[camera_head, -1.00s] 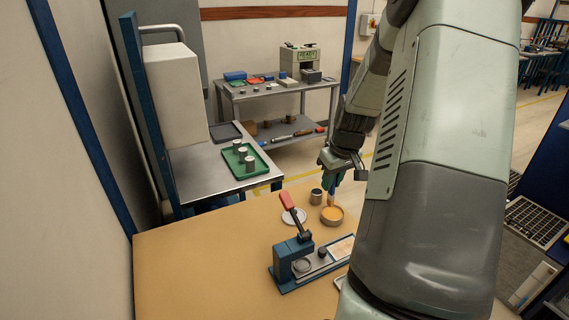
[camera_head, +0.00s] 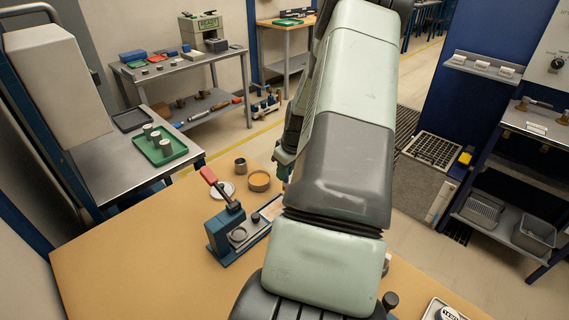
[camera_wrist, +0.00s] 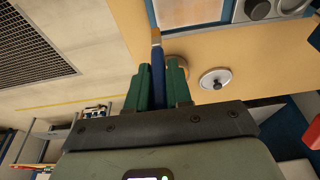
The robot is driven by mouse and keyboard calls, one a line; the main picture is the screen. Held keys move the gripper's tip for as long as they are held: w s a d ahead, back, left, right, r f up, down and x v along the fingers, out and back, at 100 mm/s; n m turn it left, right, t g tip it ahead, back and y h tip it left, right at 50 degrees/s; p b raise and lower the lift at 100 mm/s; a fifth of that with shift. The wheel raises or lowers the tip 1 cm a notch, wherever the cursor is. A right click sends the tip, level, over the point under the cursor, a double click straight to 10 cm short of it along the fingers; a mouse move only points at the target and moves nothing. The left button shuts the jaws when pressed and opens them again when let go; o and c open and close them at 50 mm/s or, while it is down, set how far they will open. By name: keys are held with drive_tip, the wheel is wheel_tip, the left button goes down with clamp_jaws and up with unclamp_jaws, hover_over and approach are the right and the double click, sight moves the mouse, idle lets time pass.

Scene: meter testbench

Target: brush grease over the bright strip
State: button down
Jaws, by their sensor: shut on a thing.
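My gripper (camera_wrist: 157,85) is shut on a brush with a blue handle (camera_wrist: 158,75); its tan tip (camera_wrist: 155,36) points away from the wrist. In the head view my arm hides the brush and most of the gripper. The round grease tin (camera_head: 259,181) with ochre grease stands open on the tan table, left of my gripper; in the wrist view it is partly behind the fingers (camera_wrist: 178,62). The bright strip (camera_head: 271,208) lies at the right end of the blue clamp fixture (camera_head: 228,232), partly hidden by my arm. In the wrist view a pale panel (camera_wrist: 188,10) shows at the top edge.
A grey metal cup (camera_head: 240,165) and a pale round lid (camera_head: 222,190) stand near the tin. A side bench holds a green tray (camera_head: 160,146) with metal cylinders. The tan table's left front is clear.

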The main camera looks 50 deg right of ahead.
wheel_tip(320, 180, down, 3)
drive_tip(key=shift+r, duration=0.2)
drive_tip(key=shift+a+f, duration=0.2)
drive_tip(key=shift+f, duration=0.05)
drive_tip(key=shift+a+f, duration=0.15)
drive_tip(key=shift+a, duration=4.75)
drive_tip(key=shift+s, duration=0.4)
drive_tip(key=shift+d, duration=5.2)
drive_tip(key=shift+s+a, duration=0.5)
drive_tip(key=shift+a, duration=4.7)
wheel_tip(320, 180, up, 8)
